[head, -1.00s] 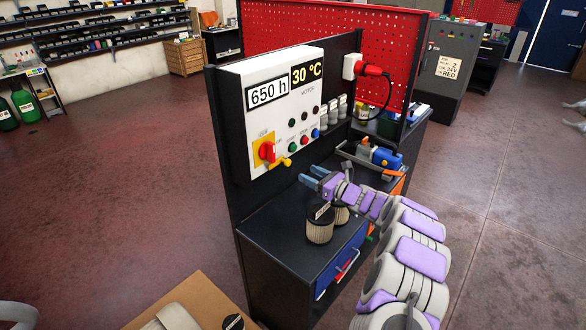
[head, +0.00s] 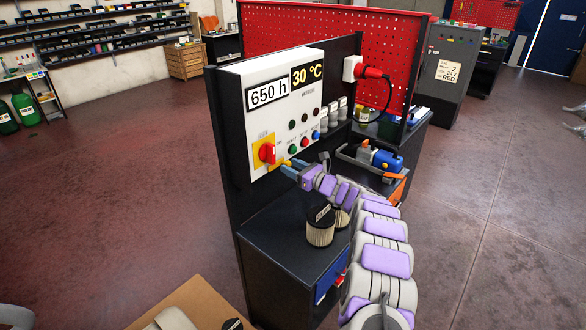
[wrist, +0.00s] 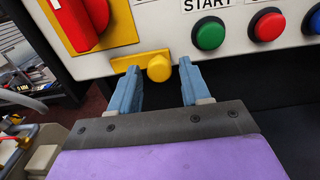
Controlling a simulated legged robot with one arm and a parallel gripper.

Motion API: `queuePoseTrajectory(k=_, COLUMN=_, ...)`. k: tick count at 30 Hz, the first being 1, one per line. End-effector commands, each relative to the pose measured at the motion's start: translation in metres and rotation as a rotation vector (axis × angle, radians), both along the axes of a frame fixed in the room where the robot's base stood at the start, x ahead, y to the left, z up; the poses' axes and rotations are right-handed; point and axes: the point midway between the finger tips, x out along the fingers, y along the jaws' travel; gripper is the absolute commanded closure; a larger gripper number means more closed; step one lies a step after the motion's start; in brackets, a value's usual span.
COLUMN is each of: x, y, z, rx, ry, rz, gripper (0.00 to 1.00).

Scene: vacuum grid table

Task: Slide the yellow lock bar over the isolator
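The isolator is a red rotary handle (head: 267,152) on a yellow plate (head: 256,160), on the left of the white control panel. The yellow lock bar (wrist: 130,61) sits just below the plate and ends in a round yellow knob (wrist: 159,68). My gripper (wrist: 160,77) is open, with its two blue fingers pointing at the panel. In the wrist view the knob appears between the fingertips, nearer the left one; I cannot tell whether a finger touches the bar. In the head view my gripper (head: 287,168) is right at the lower right of the isolator and partly hides the bar.
Green (wrist: 209,33) and red (wrist: 269,25) buttons lie right of the knob. A filter cartridge (head: 320,227) stands on the dark bench below my arm, with another partly hidden behind it. A blue and orange tool (head: 380,157) lies farther right. The floor at left is clear.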

Motion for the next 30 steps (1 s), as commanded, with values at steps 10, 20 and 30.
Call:
queuePoseTrajectory(k=10, x=-0.0001, y=-0.0001, z=-0.0002, rx=0.000, ry=0.000, rz=0.000, gripper=0.87)
queuePoseTrajectory(k=20, x=0.0000, y=-0.0003, z=-0.0005, rx=-0.001, ry=0.001, rz=0.000, gripper=1.00)
queuePoseTrajectory(k=30, x=-0.0070, y=0.0052, z=-0.0018, rx=0.001, ry=0.003, rz=0.000, gripper=1.00)
